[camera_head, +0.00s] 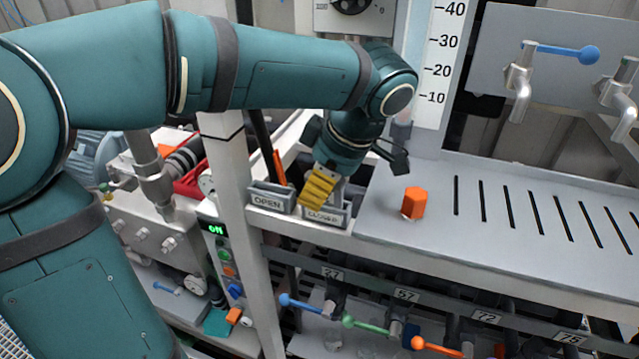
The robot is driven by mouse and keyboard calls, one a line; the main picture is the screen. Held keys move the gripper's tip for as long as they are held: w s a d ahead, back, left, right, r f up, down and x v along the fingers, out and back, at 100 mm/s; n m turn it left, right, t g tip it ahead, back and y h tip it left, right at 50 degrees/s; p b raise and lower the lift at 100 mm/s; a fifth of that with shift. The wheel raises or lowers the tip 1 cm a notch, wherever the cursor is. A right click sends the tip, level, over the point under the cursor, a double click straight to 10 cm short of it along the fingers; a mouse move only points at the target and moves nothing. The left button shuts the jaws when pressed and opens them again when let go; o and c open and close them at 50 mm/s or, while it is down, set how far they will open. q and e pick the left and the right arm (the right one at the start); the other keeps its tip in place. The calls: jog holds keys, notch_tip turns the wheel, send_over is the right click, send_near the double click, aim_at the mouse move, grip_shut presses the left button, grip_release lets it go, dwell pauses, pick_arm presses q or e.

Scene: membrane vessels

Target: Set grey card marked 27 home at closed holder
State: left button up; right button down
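The closed holder (325,216), a small grey tray labelled CLOSED, stands at the front left edge of the grey bench. My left arm comes in from the left. My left gripper (335,183) points down right over this holder, and a yellow ribbed part at its end covers some of the holder and its label. A light grey sliver shows beside the yellow part. I cannot tell whether it is the card, and no 27 can be read on it. Whether the fingers are shut on something is hidden. My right gripper is not in view.
The OPEN holder (268,198), with an orange card (279,167) behind it, is just left. An orange hexagonal piece (414,203) stands on the bench to the right, before a row of slots. Below are blue (302,304), green and orange valve handles under number plates. A white post (236,190) rises at left.

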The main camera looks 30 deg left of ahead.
pick_arm(q)
jog(key=v, duration=1.2)
jog(key=shift+a, duration=0.1)
dwell(0.4)
